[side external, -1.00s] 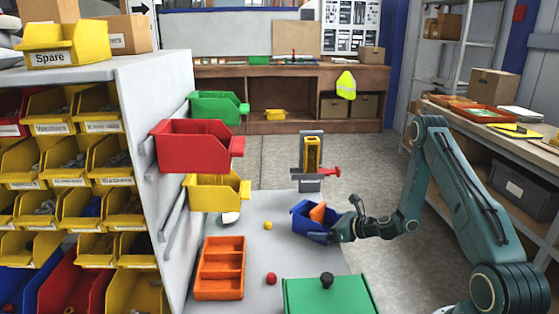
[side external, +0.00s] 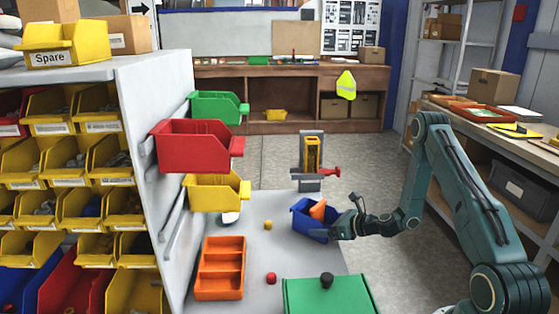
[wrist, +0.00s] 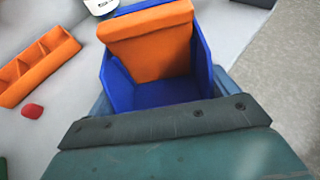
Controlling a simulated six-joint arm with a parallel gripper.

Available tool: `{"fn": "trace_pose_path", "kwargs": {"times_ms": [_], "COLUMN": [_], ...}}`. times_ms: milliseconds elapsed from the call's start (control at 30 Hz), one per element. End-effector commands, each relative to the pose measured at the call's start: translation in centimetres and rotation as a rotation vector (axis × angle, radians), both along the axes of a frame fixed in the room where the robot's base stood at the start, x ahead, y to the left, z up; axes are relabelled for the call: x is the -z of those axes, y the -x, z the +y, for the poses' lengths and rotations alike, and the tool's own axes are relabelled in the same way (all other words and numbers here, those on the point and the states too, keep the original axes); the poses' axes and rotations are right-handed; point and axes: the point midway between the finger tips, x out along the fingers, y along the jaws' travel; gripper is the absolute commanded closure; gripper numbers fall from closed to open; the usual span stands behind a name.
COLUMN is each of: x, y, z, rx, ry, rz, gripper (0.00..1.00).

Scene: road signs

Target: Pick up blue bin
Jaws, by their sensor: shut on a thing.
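The blue bin (side external: 312,226) is at the right side of the grey work table, with an orange block (side external: 318,209) leaning inside it. My gripper (side external: 336,230) is shut on the bin's near right side in the side view. In the wrist view the blue bin (wrist: 150,93) fills the upper middle, with the orange block (wrist: 150,42) standing inside against its far part. My gripper's body covers the bin's near end there, and the fingertips are hidden. I cannot tell whether the bin is clear of the table.
An orange divided tray (side external: 220,268), a red ball (side external: 271,278), a yellow piece (side external: 268,225) and a green lidded box (side external: 328,298) are on the table. Red (side external: 193,147), yellow (side external: 215,193) and green (side external: 215,107) bins hang on the left rack. A yellow dispenser (side external: 312,154) stands behind.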

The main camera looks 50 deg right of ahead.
Motion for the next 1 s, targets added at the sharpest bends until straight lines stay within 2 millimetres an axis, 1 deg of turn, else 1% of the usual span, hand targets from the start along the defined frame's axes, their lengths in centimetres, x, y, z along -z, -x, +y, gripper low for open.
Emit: {"fn": "trace_pose_path", "kwargs": {"times_ms": [233,367,1000], "x": [-2.4,-4.2,-13.9], "y": [0.0,-0.1,-0.1], "z": [0.0,0.0,0.0], "rx": [0.000,0.000,0.000], "ry": [0.002,0.004,0.006], "rz": [-0.003,-0.005,-0.006], "gripper": [0.38,0.38,0.38]}}
